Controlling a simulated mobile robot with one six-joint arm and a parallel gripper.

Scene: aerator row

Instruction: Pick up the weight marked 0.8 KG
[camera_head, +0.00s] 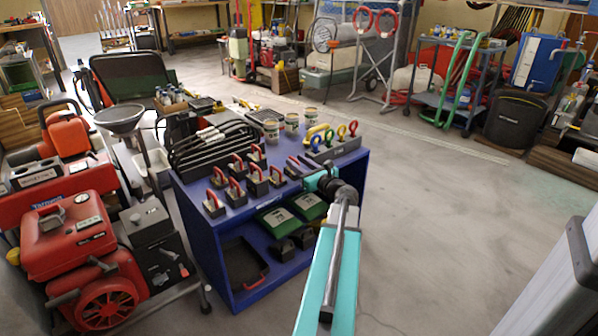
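Several dark block weights with red loop handles stand on the blue cabinet top, among them a front-left one (213,207), a middle one (257,184) and a rear one (257,156). Their markings are too small to read, so I cannot tell which is 0.8 KG. My gripper (298,166) is over the right part of the cabinet top, just right of the weights. Its fingers are small and partly hidden by my wrist, so I cannot tell whether they are open or shut.
A dark rack (210,148) lies behind the weights. Jars (291,123) and a block with coloured rings (335,147) stand near the back right. Green cases (277,219) lie on the cabinet's lower level. A red generator (70,235) stands left; open floor (440,220) lies right.

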